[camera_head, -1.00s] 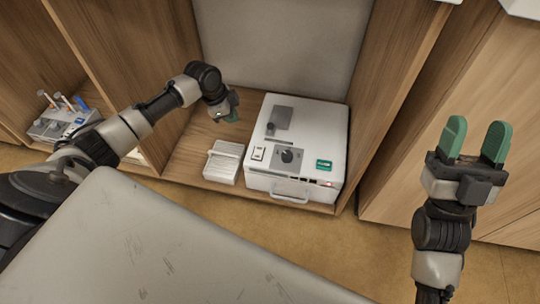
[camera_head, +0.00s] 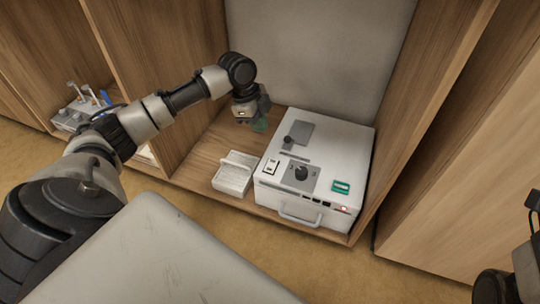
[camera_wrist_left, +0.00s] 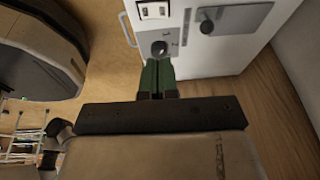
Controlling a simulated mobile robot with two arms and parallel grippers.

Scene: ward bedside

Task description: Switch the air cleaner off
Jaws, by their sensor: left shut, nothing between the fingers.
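The air cleaner appears to be the white box (camera_head: 345,142) on the cabinet's low shelf. Its top has a dark round knob (camera_head: 302,173) on a grey plate, a small white rocker switch (camera_head: 271,166), a dark lever-like part (camera_head: 289,146) and a green display (camera_head: 341,187). A red light (camera_head: 344,209) glows on its front edge. My left gripper (camera_head: 260,124) is shut and empty beside the box's back left corner. In the left wrist view the shut green fingers (camera_wrist_left: 158,70) appear just below the knob (camera_wrist_left: 160,48); contact cannot be told. My right gripper's fingers are out of view.
Wooden cabinet walls rise on both sides, with a grey panel behind. A pale grey surface (camera_head: 150,250) fills the front left. A rack with several tubes (camera_head: 80,112) stands far left.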

